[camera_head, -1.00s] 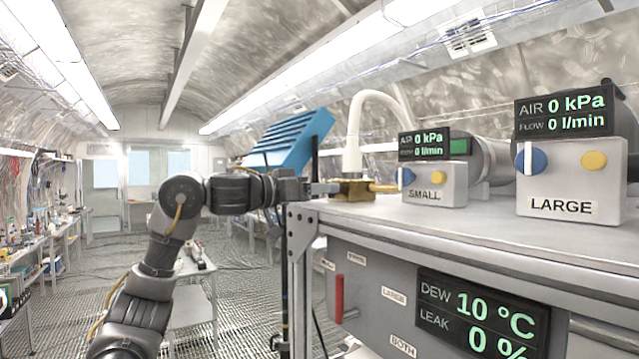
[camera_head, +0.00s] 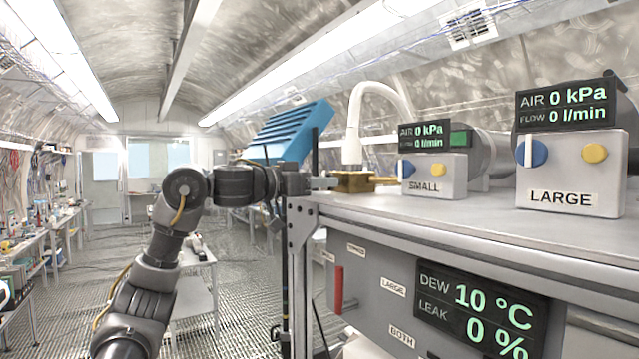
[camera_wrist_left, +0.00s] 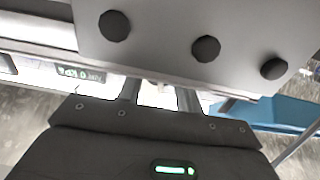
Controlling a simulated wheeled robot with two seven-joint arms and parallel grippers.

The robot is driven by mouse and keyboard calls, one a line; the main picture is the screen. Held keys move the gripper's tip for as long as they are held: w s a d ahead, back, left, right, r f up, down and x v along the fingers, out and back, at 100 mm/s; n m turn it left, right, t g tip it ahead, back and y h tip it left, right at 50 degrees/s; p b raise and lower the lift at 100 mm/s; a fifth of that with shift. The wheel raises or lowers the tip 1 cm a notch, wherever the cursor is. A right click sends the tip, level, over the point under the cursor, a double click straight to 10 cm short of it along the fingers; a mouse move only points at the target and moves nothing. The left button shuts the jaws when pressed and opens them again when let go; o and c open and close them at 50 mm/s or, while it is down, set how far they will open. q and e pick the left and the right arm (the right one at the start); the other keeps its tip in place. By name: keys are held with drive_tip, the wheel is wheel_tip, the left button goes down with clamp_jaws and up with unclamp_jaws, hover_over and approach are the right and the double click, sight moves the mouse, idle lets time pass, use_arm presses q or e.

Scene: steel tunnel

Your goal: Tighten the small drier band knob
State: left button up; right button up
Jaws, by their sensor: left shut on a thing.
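The small drier (camera_head: 490,155) is a grey cylinder lying on the bench top, behind a grey box labelled SMALL (camera_head: 435,177) with a blue and a yellow knob. A brass block (camera_head: 352,183) with a white hose sits left of the box. My left gripper (camera_head: 326,184) reaches in from the left, level with the bench top, its tips at the brass block's left side. It is shut on a small part, apparently the band knob, which the fingers largely hide. In the left wrist view the two fingers (camera_wrist_left: 158,94) have something pale between them. My right gripper is not in view.
The bench top (camera_head: 470,208) has a metal edge close under my left gripper. A larger box labelled LARGE (camera_head: 570,175) stands at right. A blue slatted object (camera_head: 290,132) is behind my left arm. A red handle (camera_head: 339,290) is on the front panel.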

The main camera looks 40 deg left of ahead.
use_arm(q)
drive_tip(key=o, duration=1)
drive_tip(key=shift+s, duration=0.2)
drive_tip(key=b+v, duration=0.4)
drive_tip(key=v, duration=0.6)
drive_tip(key=shift+s, duration=0.2)
drive_tip(key=shift+a, duration=0.1)
